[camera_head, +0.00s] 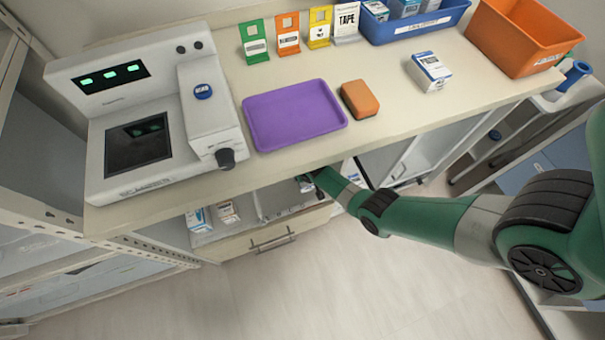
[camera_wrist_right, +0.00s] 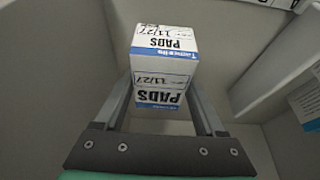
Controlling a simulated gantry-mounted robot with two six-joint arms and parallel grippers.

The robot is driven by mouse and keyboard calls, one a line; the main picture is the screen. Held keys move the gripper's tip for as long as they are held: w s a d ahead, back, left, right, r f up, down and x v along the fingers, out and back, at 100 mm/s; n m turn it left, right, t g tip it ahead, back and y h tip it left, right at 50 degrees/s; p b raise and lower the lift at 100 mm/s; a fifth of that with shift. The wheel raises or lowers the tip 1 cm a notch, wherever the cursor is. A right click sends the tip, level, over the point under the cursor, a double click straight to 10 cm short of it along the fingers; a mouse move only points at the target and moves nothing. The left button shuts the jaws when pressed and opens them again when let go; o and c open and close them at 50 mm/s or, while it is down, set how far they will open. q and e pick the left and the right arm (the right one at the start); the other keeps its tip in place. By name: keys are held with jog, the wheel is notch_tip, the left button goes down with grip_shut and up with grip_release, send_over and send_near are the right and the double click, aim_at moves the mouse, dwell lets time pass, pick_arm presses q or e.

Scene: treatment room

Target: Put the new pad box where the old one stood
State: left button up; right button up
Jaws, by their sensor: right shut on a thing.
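My right gripper (camera_wrist_right: 164,100) is shut on a white pad box (camera_wrist_right: 165,48) with a blue stripe, printed "PADS" and "11/27". The fingers are on its left and right sides, inside a pale walled space. I cannot tell whether the box rests on the floor of that space. In the head view my right gripper (camera_head: 308,183) reaches under the counter edge into the open drawer (camera_head: 272,238), and the held box is mostly hidden. Another white and blue box (camera_head: 429,72) stands on the counter at the right; its print is unclear. My left gripper is not in view.
The counter holds a white device (camera_head: 100,185), a purple tray (camera_head: 293,112), an orange block (camera_head: 360,99), coloured label stands (camera_head: 288,36), a blue bin (camera_head: 415,27) and an orange bin (camera_head: 515,45). Small boxes (camera_head: 228,211) sit left in the drawer. A box edge (camera_wrist_right: 307,102) shows right.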

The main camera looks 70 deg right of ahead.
jog(key=b+x, duration=0.1)
jog(key=x, duration=0.2)
jog(key=shift+s+f+b, duration=0.1)
jog(key=shift+f+b, duration=0.25)
jog(key=shift+s+a+f, duration=0.15)
jog(key=shift+a, duration=0.05)
jog(key=shift+f+b, duration=1.65)
jog(key=shift+f, duration=0.2)
jog(key=o, duration=1.4)
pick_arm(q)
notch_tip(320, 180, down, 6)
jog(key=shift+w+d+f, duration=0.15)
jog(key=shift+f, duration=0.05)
